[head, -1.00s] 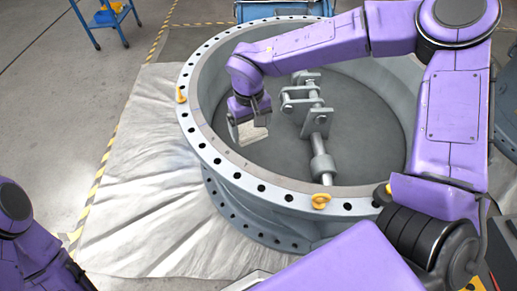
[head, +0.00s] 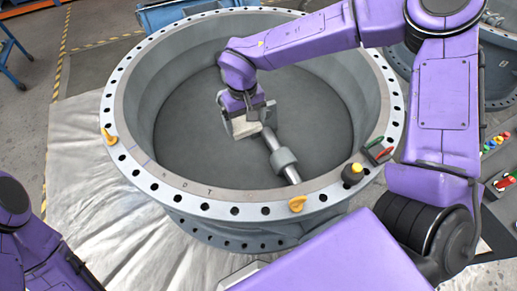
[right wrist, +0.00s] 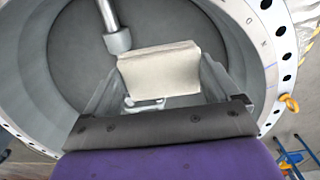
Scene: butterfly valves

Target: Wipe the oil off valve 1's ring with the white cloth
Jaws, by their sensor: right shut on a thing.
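A large grey valve (head: 250,208) with a wide round flange stands on a pale sheet, and no readable number tells which valve it is. My right gripper (head: 243,122) is shut on the folded white cloth (head: 244,129), inside the valve's opening above the dark disc (head: 200,150). In the right wrist view the cloth (right wrist: 160,72) sits between the fingers of the gripper (right wrist: 155,82), apart from the flange. Small dark marks show on the front left flange face; I cannot tell whether they are oil. Part of my left arm shows at lower left, its gripper out of view.
A grey shaft with a collar (head: 284,160) runs across the opening near the cloth. A second valve (head: 498,70) and coloured controls (head: 497,142) are at right.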

